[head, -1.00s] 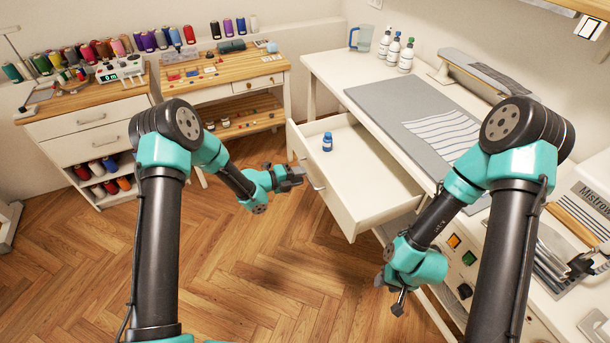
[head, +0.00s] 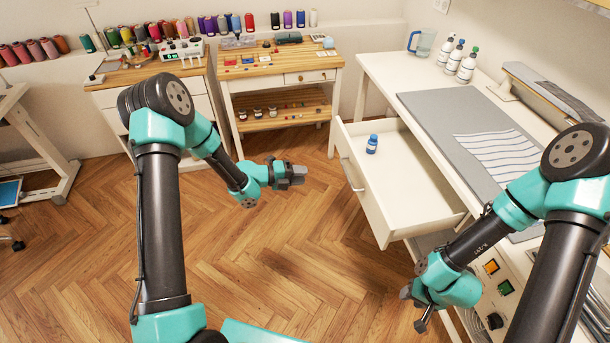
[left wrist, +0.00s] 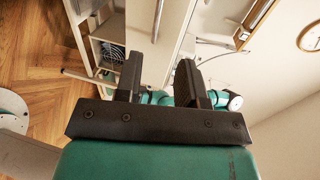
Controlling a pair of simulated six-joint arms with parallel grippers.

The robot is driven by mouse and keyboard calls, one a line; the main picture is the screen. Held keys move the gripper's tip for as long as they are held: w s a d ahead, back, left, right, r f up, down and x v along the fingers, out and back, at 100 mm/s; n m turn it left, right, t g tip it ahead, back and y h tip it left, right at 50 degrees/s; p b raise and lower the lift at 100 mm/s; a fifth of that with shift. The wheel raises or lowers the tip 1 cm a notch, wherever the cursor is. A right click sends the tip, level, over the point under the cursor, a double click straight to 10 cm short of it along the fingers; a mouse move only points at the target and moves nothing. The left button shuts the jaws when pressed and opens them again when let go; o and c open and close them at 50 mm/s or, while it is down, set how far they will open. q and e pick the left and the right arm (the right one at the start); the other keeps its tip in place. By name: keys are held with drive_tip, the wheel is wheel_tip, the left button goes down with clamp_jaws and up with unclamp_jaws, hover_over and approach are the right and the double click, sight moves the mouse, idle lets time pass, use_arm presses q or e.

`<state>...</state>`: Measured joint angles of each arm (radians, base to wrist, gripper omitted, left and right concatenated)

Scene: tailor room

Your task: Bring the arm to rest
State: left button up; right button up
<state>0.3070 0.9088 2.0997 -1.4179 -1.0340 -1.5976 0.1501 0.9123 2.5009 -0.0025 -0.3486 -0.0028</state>
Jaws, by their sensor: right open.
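My left gripper (head: 292,174) hangs over the wood floor, left of the open drawer and apart from it. It is empty. The left wrist view shows its two dark fingers (left wrist: 158,82) spread with a gap between them. My right gripper (head: 424,316) is low beside the front of the white workbench, below the drawer. It is small in view and open, with nothing seen in it.
A grey mat (head: 455,118) and several white bottles are on the bench. A wooden-topped table (head: 270,68) stands at the back. The floor (head: 300,260) is clear.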

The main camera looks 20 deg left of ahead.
use_arm(q)
drive_tip(key=shift+f, duration=0.1)
idle(0.3)
drive_tip(key=s+a+f+n+y, duration=0.2)
drive_tip(key=s+f+n+y, duration=0.55)
drive_tip(key=n, duration=0.95)
drive_tip(key=s+f+n+g+y, duration=0.1)
drive_tip(key=s+f+n+g, duration=0.1)
drive_tip(key=s+n, duration=0.5)
drive_tip(key=s+a+f+n+g+y, duration=0.1)
drive_tip(key=s+f+n+g, duration=0.2)
drive_tip(key=s+n, duration=0.5)
drive_tip(key=s+g, duration=0.1)
drive_tip(key=s, duration=0.3)
drive_tip(key=shift+s+a, duration=0.2)
drive_tip(key=shift+a, duration=0.05)
